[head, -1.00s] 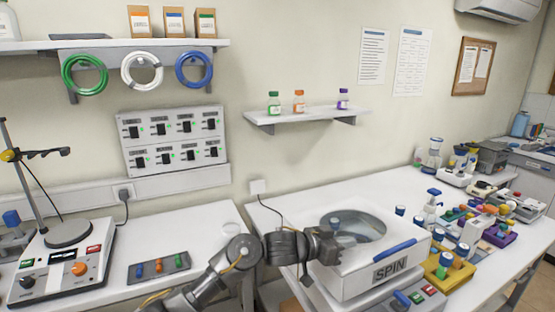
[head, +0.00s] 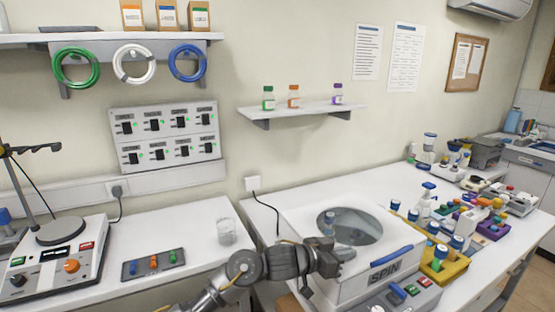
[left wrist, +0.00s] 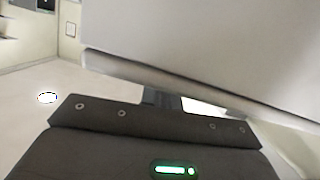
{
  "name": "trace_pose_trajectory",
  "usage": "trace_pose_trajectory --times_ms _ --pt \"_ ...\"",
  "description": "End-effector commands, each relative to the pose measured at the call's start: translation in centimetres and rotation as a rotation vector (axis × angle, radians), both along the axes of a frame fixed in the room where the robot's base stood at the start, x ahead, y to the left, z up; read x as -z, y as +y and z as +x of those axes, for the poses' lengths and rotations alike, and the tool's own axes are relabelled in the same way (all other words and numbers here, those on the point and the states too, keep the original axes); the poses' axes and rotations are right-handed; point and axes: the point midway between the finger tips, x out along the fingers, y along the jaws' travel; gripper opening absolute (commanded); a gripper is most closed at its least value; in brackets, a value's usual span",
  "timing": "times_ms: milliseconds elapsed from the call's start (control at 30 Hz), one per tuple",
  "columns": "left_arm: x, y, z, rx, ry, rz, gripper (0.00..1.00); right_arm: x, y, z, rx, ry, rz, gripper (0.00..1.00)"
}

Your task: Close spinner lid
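The white spinner (head: 384,271), marked SPIN, stands on the right-hand bench. Its white lid, with a round clear window (head: 358,233) and a blue front handle (head: 398,255), lies low over the body; I cannot tell whether it is fully shut. A blue-capped tube (head: 328,222) shows at the window. My left gripper (head: 332,262) is at the lid's left front side, close to or touching it; its fingers are too hidden to tell open from shut. In the left wrist view a large pale panel (left wrist: 210,40) fills the space just ahead of the gripper. My right gripper is not in view.
Right of the spinner stand a yellow rack (head: 440,270) and several blue-capped bottles. A control panel with coloured buttons (head: 410,290) sits in front. On the left bench are a glass beaker (head: 226,231), a tray (head: 153,265) and a hotplate (head: 60,255).

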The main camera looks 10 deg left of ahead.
Motion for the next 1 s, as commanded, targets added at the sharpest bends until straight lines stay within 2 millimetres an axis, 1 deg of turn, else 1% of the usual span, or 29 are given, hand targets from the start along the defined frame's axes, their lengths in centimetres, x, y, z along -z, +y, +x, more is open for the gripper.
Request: trace_pose_trajectory --times_ms 33,133,233,367,500,567,600,800,900,1000 --pt "1.0 -0.1 -0.3 0.007 0.013 0.015 0.00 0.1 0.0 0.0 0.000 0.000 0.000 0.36" --pt "0.9 -0.1 -0.4 0.007 0.013 0.016 0.00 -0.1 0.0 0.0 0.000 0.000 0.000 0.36" --pt "0.2 -0.1 -0.4 0.006 0.014 0.014 0.00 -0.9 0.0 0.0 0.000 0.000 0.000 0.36" --pt "-1.9 -0.2 -0.4 0.007 0.011 0.010 0.00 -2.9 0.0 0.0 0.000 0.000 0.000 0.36" --pt "-4.9 -0.2 -0.4 0.006 0.004 0.003 0.00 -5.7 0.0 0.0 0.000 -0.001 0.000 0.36" --pt "-3.8 1.2 -1.1 0.003 0.000 0.003 0.00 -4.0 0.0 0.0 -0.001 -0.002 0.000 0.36" --pt "-4.0 2.0 -1.7 0.003 -0.001 0.004 0.00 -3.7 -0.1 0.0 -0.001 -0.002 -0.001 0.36" --pt "-5.4 5.4 -4.0 0.004 -0.003 0.001 0.00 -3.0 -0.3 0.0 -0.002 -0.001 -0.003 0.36" --pt "-5.9 6.6 -4.8 0.003 -0.002 0.001 0.00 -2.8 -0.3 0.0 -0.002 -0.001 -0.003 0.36" --pt "-6.2 7.4 -5.3 0.003 -0.002 0.001 0.00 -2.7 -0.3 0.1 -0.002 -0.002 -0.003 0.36"
